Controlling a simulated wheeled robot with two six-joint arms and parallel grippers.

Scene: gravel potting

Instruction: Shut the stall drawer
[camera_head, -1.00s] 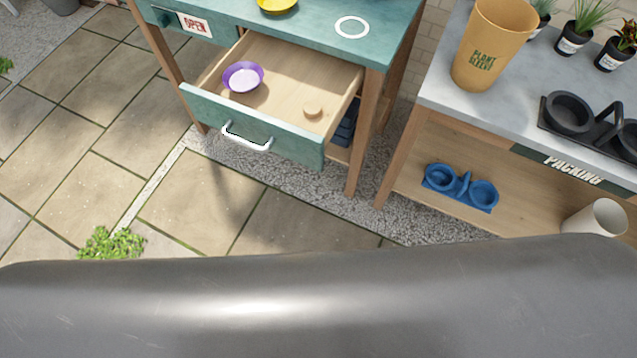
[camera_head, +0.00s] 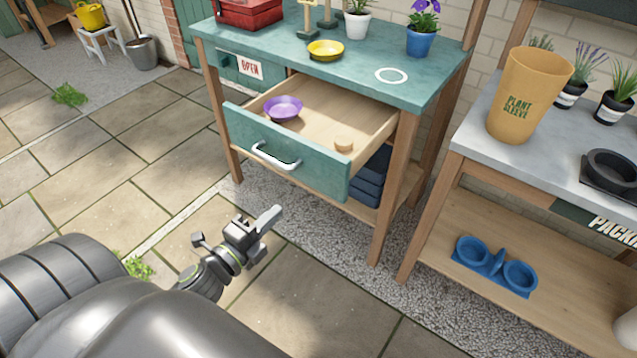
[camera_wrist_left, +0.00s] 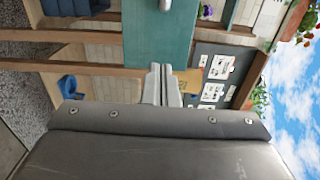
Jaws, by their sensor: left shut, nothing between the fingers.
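The stall drawer (camera_head: 318,178) is pulled out of the teal stall table (camera_head: 440,92). Its teal front has a white bar handle (camera_head: 274,158). In the left wrist view the shut fingers (camera_wrist_left: 162,84) show beside the teal drawer front (camera_wrist_left: 158,45), with a bit of the handle at the top edge. My right gripper is not in view.
A yellow dish (camera_head: 325,50), a red toolbox (camera_head: 249,12) and potted plants stand on the stall top. A packing bench (camera_head: 470,140) to the right carries an orange plant sleeve pot (camera_head: 528,95), with a blue double holder (camera_head: 496,266) on its shelf. Paving left of the stall is open.

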